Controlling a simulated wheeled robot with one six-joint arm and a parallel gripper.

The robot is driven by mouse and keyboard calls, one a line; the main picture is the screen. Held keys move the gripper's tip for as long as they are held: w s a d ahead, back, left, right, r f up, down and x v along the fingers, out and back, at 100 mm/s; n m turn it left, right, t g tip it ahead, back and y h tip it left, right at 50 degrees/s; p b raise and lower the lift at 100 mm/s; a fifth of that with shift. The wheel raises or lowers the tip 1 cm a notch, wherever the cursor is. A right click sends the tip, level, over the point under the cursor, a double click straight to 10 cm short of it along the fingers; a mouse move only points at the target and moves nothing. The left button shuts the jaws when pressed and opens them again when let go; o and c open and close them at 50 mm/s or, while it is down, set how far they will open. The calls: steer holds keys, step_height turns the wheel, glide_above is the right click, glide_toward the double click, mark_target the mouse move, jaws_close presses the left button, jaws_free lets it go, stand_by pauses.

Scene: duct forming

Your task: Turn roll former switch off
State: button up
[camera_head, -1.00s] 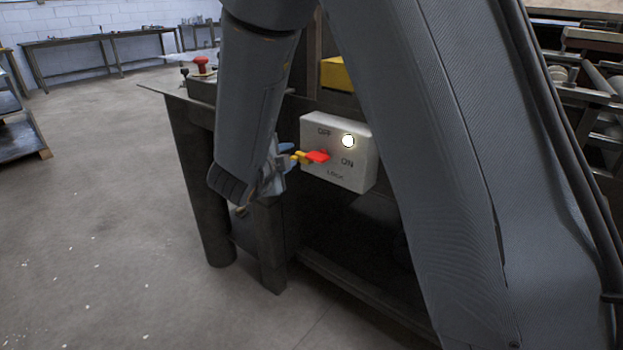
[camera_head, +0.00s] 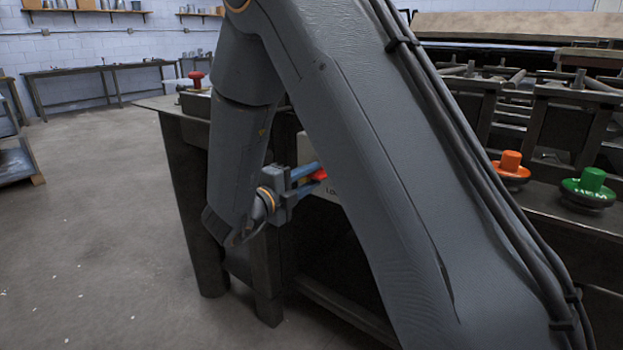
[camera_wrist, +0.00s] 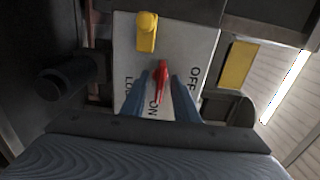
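The red switch handle (camera_wrist: 161,72) stands on a white box (camera_wrist: 192,45) marked OFF, ON and LOCK. In the wrist view its long side runs up and down, with ON below it, OFF to the right and LOCK to the left. My gripper (camera_wrist: 163,78) is open, its blue fingers on either side of the handle with narrow gaps visible; I cannot tell if either touches. In the head view my gripper (camera_head: 318,174) is at the red handle (camera_head: 321,173), and my arm hides most of the white box (camera_head: 333,193), including its lamp.
A yellow knob-like part (camera_wrist: 147,32) sticks out of the box above the handle in the wrist view. A red button (camera_head: 195,76) stands on the bench corner. Orange (camera_head: 510,162) and green (camera_head: 592,180) buttons are on the right.

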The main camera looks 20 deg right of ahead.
steer(key=shift+w+d, duration=0.15)
steer(key=shift+d, duration=0.15)
jaws_close()
